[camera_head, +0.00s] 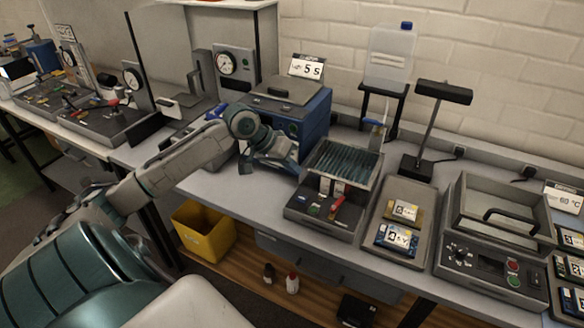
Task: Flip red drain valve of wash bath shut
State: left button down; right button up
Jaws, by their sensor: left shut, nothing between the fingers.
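The wash bath (371,162) is an open metal basin of rippled teal liquid in the middle of the bench. On the base below its front edge is a small red drain valve lever (337,206), which lies at a slant; whether it is open or shut is too small to tell. My left gripper (282,162) is shut and empty in front of the blue box, to the left of the bath and apart from the red lever. Its fingertips are small and hard to make out. My right gripper is not in view.
A blue box (313,121) stands behind my left gripper. A tray with labelled packs (396,237) lies right of the bath, then a heater unit (490,262). A lamp (433,125) and a water tank (390,58) stand behind. A yellow bin (203,232) sits below the bench.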

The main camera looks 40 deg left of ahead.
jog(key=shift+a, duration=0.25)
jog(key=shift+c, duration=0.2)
